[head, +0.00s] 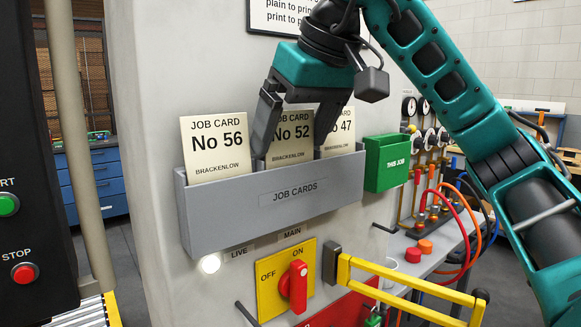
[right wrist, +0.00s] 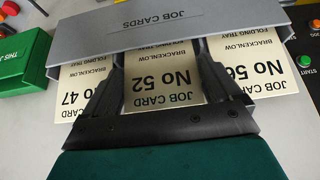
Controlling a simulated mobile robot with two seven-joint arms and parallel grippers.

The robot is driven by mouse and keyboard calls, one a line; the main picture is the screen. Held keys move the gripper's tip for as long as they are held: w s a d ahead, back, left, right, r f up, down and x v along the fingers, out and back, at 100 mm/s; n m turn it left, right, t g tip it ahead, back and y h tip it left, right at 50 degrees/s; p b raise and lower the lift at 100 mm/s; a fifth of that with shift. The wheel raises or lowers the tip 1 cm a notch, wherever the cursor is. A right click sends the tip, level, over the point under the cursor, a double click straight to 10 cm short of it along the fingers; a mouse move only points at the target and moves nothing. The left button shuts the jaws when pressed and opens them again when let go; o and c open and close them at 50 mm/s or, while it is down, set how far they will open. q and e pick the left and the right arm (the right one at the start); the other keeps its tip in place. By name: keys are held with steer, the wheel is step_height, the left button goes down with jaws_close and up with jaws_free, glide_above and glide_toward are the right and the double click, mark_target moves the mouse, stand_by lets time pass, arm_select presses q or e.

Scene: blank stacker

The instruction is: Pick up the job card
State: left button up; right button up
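Three cream job cards stand in a grey holder marked JOB CARDS (head: 290,195): No 56 (head: 215,150) at the left, No 52 (head: 291,135) in the middle, No 47 (head: 340,135) at the right. My right gripper (head: 290,152) reaches down from above with one finger on each side of card No 52. In the right wrist view, card No 52 (right wrist: 162,80) shows upside down between the open fingers (right wrist: 160,56). The lower part of each card is hidden inside the holder. I cannot tell whether a fingertip touches the card's edges. My left gripper is not in view.
A green box marked THIS JOB (head: 387,163) is on the panel right of the holder. Below are a yellow switch plate with a red handle (head: 298,285) and a yellow bar (head: 400,285). START and STOP buttons (head: 25,272) are at the far left.

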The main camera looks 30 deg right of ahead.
steer(key=c, duration=0.9)
steer(key=shift+r, duration=0.15)
steer(key=shift+c, duration=0.2)
